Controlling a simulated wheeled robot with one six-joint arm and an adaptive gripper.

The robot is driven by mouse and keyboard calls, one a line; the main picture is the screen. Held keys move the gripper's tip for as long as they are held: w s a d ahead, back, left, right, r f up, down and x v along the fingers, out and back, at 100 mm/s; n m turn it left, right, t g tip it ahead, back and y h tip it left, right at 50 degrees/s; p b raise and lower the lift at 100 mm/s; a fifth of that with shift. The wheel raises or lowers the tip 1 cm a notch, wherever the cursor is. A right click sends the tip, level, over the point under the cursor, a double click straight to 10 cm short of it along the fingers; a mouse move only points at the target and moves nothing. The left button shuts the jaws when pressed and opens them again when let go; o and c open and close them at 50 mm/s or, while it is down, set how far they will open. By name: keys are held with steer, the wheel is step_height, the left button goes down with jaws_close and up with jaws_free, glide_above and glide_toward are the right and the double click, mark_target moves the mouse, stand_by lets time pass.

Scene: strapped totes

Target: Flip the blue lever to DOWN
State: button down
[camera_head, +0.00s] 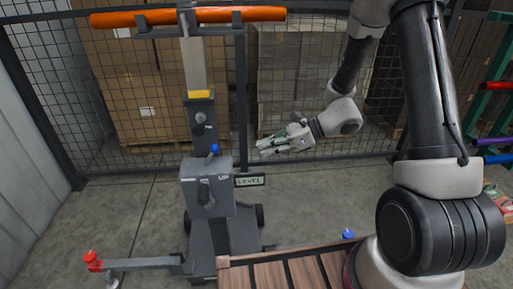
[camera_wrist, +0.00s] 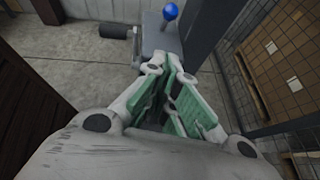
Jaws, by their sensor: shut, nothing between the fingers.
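The blue lever (camera_head: 214,149) shows as a blue ball knob just above the top edge of a grey box (camera_head: 222,196) on an upright stand. The box has "UP" printed at its upper right and a dark handle (camera_head: 204,192) on its front. In the wrist view the blue knob (camera_wrist: 170,12) stands at the top, beyond the fingertips. My gripper (camera_head: 264,148) is shut and empty, to the right of the knob in the head view and apart from it. In the wrist view its green-padded fingers (camera_wrist: 164,68) meet at the tips, pointing toward the box.
An orange bar (camera_head: 188,16) tops the stand. A red knob (camera_head: 91,257) sits on a low leg at left. A wooden-slat surface (camera_head: 285,272) lies in front. Mesh fencing (camera_head: 300,85) and stacked cartons stand behind.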

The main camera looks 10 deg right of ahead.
mark_target(211, 154)
steer(key=a+r+x, duration=0.1)
steer(key=r+x, duration=0.1)
steer(key=x, duration=0.9)
steer(key=shift+w+r, duration=0.2)
steer(key=shift+a, duration=0.1)
steer(key=shift+r, duration=0.1)
steer(key=shift+a+r+h, duration=0.15)
steer(key=shift+r+h, duration=0.05)
steer(key=shift+h, duration=0.2)
